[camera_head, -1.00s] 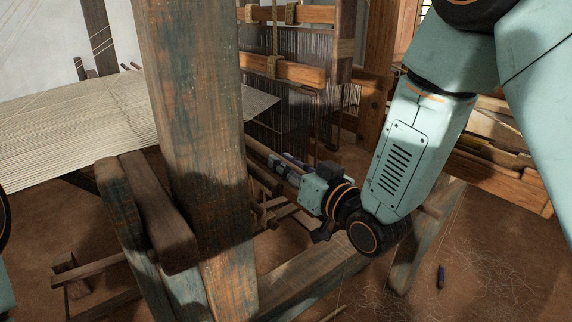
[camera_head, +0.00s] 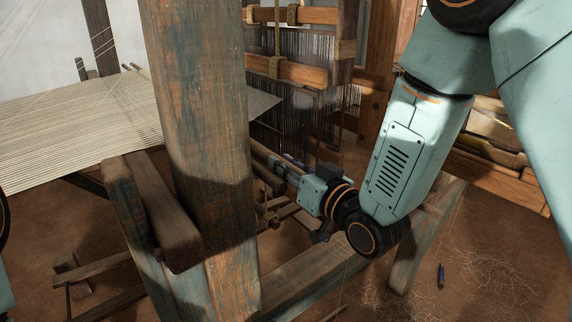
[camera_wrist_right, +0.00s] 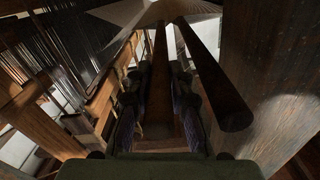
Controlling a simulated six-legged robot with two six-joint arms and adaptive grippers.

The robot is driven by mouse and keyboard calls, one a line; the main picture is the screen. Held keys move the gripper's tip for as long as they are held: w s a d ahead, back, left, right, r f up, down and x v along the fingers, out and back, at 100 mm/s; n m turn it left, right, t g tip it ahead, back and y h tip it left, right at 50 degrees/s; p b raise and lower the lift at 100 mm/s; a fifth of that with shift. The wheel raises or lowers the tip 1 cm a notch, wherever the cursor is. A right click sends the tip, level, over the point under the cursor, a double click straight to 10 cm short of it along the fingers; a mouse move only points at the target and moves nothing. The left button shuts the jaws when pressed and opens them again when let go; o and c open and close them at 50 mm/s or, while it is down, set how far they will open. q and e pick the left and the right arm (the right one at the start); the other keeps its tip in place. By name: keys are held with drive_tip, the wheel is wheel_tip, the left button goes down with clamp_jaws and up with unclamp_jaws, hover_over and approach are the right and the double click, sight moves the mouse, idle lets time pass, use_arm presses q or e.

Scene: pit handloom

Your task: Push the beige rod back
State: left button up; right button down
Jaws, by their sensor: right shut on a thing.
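My right gripper (camera_head: 286,168) reaches in from the right, just behind the thick wooden post. In the right wrist view its two dark fingers (camera_wrist_right: 160,103) stand on either side of a long brown-beige rod (camera_wrist_right: 160,68), shut on it. The rod runs away from the gripper toward the pale cloth (camera_wrist_right: 150,12). In the head view only a short piece of the rod (camera_head: 258,150) shows between the post and gripper; the post hides the rest. My left gripper is not in view.
The thick post (camera_head: 205,120) stands close left of my right gripper. A second dark round rod (camera_wrist_right: 215,85) runs beside the held one. Hanging heddle threads (camera_head: 295,105) and wooden beams are behind.

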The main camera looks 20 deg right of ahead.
drive_tip(key=c, duration=1.7)
unclamp_jaws()
drive_tip(key=shift+a, duration=0.1)
drive_tip(key=o, duration=0.5)
drive_tip(key=shift+s+a, duration=0.1)
drive_tip(key=shift+a, duration=0.1)
drive_tip(key=shift+d+f, duration=0.1)
drive_tip(key=shift+d, duration=0.1)
drive_tip(key=shift+a, duration=0.1)
